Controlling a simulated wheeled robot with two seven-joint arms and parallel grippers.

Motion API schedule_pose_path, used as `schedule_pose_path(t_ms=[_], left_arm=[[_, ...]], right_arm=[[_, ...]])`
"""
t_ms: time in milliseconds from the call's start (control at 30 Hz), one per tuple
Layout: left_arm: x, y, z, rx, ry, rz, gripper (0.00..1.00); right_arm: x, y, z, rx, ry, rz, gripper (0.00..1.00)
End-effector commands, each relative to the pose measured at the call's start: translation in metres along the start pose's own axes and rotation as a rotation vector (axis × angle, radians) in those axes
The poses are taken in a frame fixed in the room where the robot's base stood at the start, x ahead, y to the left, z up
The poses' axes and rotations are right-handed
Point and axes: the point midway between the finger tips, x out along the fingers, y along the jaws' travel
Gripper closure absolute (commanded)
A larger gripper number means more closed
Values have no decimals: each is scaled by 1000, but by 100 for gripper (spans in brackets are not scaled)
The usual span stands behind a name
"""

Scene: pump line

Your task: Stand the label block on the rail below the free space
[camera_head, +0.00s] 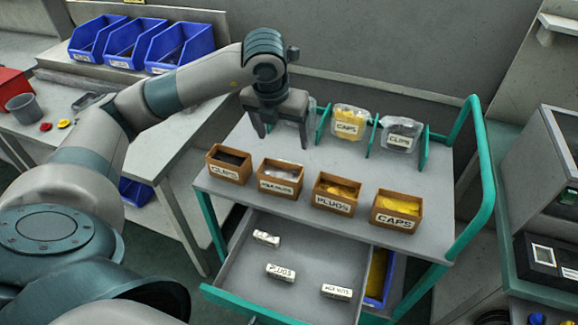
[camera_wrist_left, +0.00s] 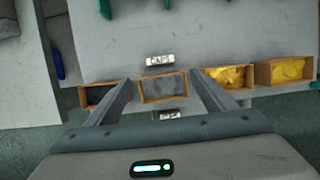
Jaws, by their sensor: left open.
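My left gripper (camera_head: 279,140) is open and empty above the cart top, behind the brown boxes. In the left wrist view its fingers (camera_wrist_left: 160,100) spread on either side of a brown box. A white label block (camera_wrist_left: 160,60) lies on the cart top just beyond that box, its lettering blurred; the gripper seems to hide it in the head view. The back row has teal dividers (camera_head: 373,136), with a CAPS bag (camera_head: 348,122) and a CLIPS bag (camera_head: 402,137). The gripper hides the row's left part, so the free space and rail are unclear.
Brown boxes line the cart front: clips (camera_head: 229,163), hex nuts (camera_head: 280,179), plugs (camera_head: 336,194) and caps (camera_head: 397,211). The open drawer (camera_head: 235,280) holds label blocks: one unclear (camera_head: 266,238), PLUGS (camera_head: 281,272) and hex nuts (camera_head: 336,291). A teal handle (camera_head: 482,180) edges the right.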

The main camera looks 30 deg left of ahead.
Motion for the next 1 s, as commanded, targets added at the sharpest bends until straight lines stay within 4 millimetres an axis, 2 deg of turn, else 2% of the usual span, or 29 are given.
schedule_pose_path(t_ms=[200, 400, 600, 1000], left_arm=[[40, 0, 0, -1, 4, 2, 23], [68, 0, 0, -1, 3, 1, 23], [78, 0, 0, 1, 0, 0, 23], [82, 0, 0, 1, 1, 0, 23]], right_arm=[[-8, 4, 22, -1, -58, 5, 69], [-14, 7, 49, -1, -121, 9, 69], [-16, 9, 61, -1, -147, 11, 69], [-13, 11, 49, -2, -132, 13, 69]])
